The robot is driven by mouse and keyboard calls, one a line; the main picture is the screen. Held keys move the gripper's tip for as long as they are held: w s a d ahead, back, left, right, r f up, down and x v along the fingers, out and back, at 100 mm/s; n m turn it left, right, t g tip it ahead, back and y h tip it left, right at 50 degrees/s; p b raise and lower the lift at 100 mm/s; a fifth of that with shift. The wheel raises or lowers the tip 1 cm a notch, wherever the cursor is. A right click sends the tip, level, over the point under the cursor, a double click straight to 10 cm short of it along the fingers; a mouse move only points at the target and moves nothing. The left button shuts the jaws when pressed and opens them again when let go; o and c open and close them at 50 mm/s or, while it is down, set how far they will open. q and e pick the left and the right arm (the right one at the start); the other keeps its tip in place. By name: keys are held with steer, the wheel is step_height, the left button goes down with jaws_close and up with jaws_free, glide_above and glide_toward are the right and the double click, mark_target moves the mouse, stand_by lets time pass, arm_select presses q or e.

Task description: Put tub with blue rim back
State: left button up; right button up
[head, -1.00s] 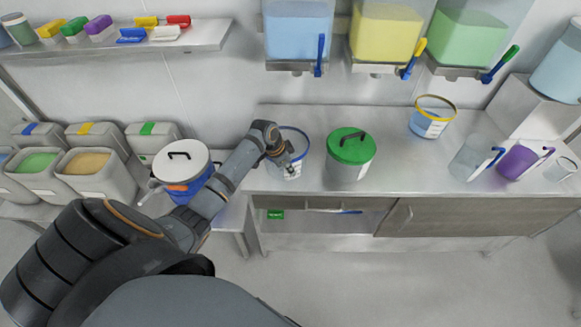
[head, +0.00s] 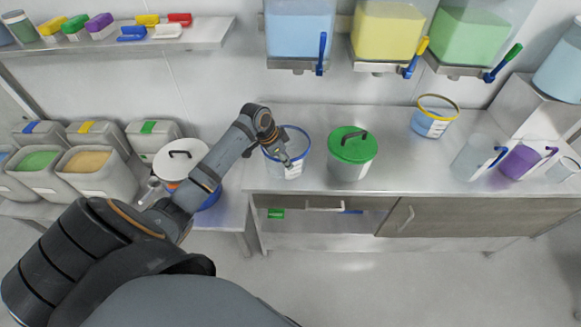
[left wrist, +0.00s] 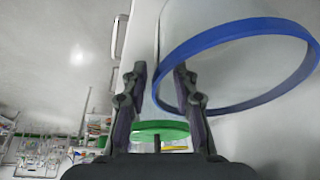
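The tub with the blue rim (head: 297,167) stands upright on the steel counter, left of a tub with a green lid (head: 352,150). It is open-topped and pale, with a white label. My left gripper (head: 284,158) is at its rim and hides part of its left side. In the left wrist view, the blue rim (left wrist: 235,32) fills the upper right. The left gripper's fingers (left wrist: 163,95) are apart, with the rim's near edge between them; contact cannot be told. My right gripper is not in view.
A tub with a yellow rim (head: 431,122) stands farther back right. A white-lidded tub (head: 180,158) is left, behind my arm. Dispensers hang above. Purple (head: 521,160) and clear (head: 472,158) jugs stand at right. The middle counter is mostly clear.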

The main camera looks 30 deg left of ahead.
arm_select(q)
steer(key=v, duration=0.6)
steer(key=shift+r+b, duration=0.25)
steer(key=shift+b, duration=0.05)
